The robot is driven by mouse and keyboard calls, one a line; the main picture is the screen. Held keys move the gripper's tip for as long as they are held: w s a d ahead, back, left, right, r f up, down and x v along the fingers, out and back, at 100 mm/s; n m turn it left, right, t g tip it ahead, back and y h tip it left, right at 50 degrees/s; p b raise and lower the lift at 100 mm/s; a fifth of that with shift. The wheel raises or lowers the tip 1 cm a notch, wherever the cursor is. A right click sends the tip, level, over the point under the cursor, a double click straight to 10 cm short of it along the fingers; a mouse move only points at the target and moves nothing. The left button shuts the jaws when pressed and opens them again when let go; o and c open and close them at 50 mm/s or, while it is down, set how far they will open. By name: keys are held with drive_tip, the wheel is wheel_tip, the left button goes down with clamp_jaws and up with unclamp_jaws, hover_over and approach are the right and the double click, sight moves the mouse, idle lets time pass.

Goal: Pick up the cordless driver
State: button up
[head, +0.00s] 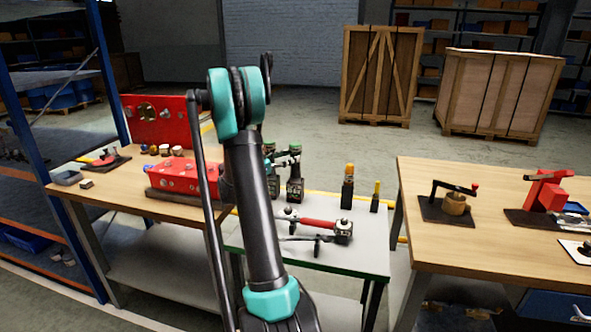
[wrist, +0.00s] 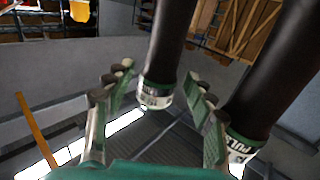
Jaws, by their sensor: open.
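Two dark, green-trimmed upright tools stand side by side on the small table; they look like cordless drivers. The right one (head: 294,183) is clear in the head view, while the left one (head: 270,168) is partly behind my arm. In the wrist view, one dark cylinder with a pale lettered band (wrist: 165,55) appears between my fingers, and another dark cylinder (wrist: 268,85) is at the right. I cannot tell which is which tool. My gripper (wrist: 160,85) is open, with a finger either side of the nearer cylinder and no clear contact.
The small table (head: 345,262) also holds a red-handled tool (head: 318,223), an orange-topped tool (head: 348,187) and a slim yellow-handled tool (head: 376,196). A bench with red blocks (head: 185,178) is at the left. Another wooden bench (head: 480,240) stands right, past a gap.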

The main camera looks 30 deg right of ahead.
wheel_tip(320, 180, down, 5)
drive_tip(key=shift+w+d, duration=0.15)
drive_tip(key=shift+d, duration=3.6)
clamp_jaws()
